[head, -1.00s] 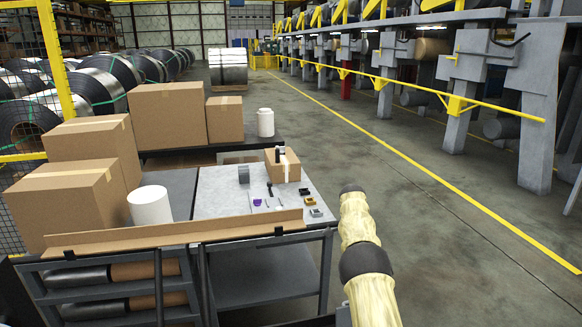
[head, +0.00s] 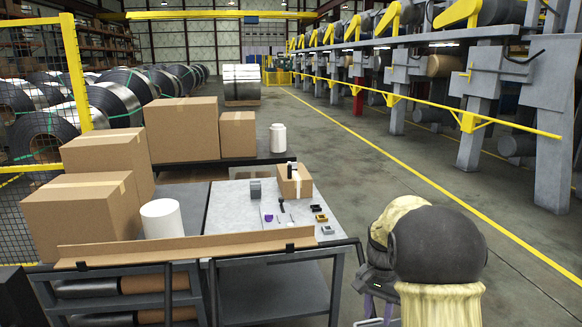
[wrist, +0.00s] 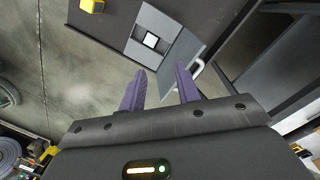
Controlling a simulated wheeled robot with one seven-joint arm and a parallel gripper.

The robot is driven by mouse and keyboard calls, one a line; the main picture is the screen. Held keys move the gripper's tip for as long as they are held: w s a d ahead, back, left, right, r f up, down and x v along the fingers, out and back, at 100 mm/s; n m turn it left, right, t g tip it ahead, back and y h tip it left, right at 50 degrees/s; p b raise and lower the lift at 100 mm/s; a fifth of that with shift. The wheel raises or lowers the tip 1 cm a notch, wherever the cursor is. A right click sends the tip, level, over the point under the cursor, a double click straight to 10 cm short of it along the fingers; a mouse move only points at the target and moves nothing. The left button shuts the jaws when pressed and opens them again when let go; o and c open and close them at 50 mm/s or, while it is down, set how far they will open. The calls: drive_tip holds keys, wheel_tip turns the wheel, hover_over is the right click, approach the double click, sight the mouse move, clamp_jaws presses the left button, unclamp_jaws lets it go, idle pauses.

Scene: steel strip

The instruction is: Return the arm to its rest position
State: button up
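My arm (head: 437,245) is folded at the lower right of the head view, to the right of the work table (head: 225,213). My gripper (wrist: 160,75) shows in the wrist view with its two purple fingers spread apart. Nothing is between the fingers. In the head view my gripper is low, partly cut off by the bottom edge and beside the dark elbow of my arm. It is clear of the objects on the table.
The table holds an open small carton (head: 294,181), a grey block (head: 255,188), a white cylinder (head: 161,219) and several small parts. Large cardboard boxes (head: 182,130) stand at the left. Open floor (head: 400,185) lies right of the table, up to the yellow line.

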drive_tip(key=s+a+n+t, duration=0.2)
drive_tip(key=s+n, duration=0.1)
drive_tip(key=s, duration=0.6)
drive_tip(key=s+a+f+n+t, duration=0.1)
drive_tip(key=s+a+n+t, duration=0.1)
drive_tip(key=s, duration=0.7)
drive_tip(key=a+n, duration=0.1)
drive_tip(key=n, duration=0.1)
drive_tip(key=shift+a+n, duration=0.2)
drive_tip(key=shift+n, duration=0.1)
